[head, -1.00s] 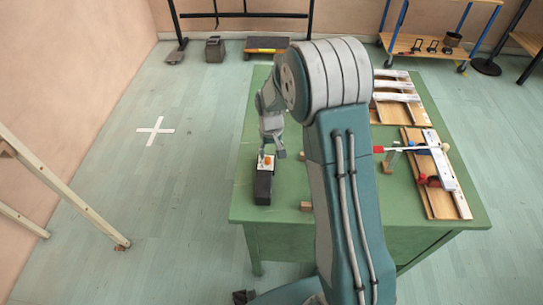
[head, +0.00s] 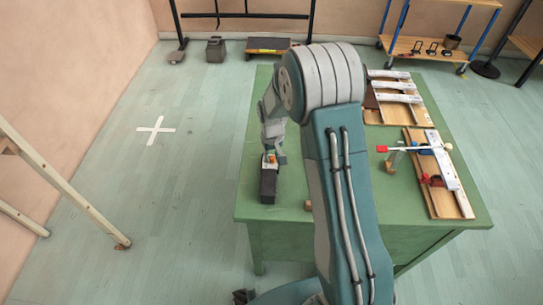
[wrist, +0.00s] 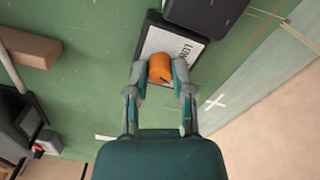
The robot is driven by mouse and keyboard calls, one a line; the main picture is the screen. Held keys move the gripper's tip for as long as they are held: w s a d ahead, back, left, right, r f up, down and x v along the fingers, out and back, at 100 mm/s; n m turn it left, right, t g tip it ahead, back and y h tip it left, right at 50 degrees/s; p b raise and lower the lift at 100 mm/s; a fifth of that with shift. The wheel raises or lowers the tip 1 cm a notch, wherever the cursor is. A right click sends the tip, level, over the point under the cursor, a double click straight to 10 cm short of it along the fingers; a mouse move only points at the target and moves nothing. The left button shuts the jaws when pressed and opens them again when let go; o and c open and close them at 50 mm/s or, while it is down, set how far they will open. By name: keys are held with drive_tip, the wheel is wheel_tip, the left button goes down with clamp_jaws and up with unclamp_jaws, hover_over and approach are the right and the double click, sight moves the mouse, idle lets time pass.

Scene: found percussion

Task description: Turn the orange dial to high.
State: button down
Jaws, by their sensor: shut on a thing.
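The orange dial (wrist: 160,68) sits on a white label plate (wrist: 187,43) with partly readable dark lettering. In the wrist view my gripper (wrist: 160,74) has one finger on each side of the dial and is shut on it. A dark pointer mark shows on the dial's near lower side. In the head view the dial (head: 271,156) is small, at the end of a black box (head: 268,186) on the left part of the green table. My gripper hangs over it there and partly hides the plate.
The green table (head: 290,222) also bears wooden boards with white bars (head: 447,172) on the right. A stand with a red-tipped stick (head: 410,149) is beside them. A small wooden block (head: 308,205) lies near the front. My arm hides the table's middle.

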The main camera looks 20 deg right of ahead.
sight(271, 157)
drive_tip(key=shift+f+m, duration=0.1)
drive_tip(key=shift+m, duration=0.4)
drive_tip(key=m, duration=0.3)
drive_tip(key=shift+m, duration=0.4)
drive_tip(key=shift+c, duration=2.4)
unclamp_jaws()
drive_tip(key=shift+f, duration=0.1)
drive_tip(key=shift+r, duration=0.25)
wheel_tip(271, 157, up, 12)
drive_tip(key=shift+f, duration=0.2)
